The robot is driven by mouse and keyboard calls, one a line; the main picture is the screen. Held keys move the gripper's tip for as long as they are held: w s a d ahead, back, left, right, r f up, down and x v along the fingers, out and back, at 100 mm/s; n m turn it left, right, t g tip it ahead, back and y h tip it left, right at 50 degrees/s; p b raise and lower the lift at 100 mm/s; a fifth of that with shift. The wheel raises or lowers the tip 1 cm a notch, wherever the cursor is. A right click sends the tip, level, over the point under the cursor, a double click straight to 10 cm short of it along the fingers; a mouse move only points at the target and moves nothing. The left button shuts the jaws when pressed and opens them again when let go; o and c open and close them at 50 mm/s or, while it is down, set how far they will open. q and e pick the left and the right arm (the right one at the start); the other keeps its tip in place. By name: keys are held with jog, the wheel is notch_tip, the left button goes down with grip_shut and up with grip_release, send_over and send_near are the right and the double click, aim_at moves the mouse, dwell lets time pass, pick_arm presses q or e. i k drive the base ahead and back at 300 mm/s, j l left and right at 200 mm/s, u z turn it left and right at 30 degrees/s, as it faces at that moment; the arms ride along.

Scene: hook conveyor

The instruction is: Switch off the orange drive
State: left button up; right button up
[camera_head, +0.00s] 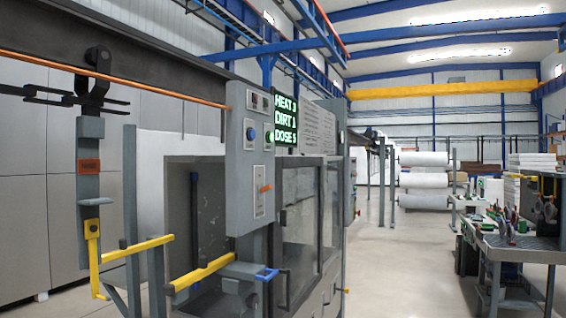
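A grey control box (246,165) stands at the middle left on the front of a grey machine. A pale upright plate (259,192) on its lower half carries an orange lever (265,188), which points right, close to level. Above it are a blue knob (251,134) and a green button (269,136). I cannot read a label for the lever. An orange rail (150,88) runs along the overhead beam at the upper left. Neither of my grippers shows in the head view.
A hanger (89,170) with a yellow hook (94,262) hangs at the left. Yellow-topped bars (205,272) and a blue-ended bracket (266,274) stick out below the control box. A bench (515,248) with tools stands at right. The floor (395,270) between is clear.

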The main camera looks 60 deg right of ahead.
aim_at(265, 189)
jog(key=z, duration=1.7)
jog(key=i+l+u, duration=0.15)
jog(key=i+l, duration=1.05)
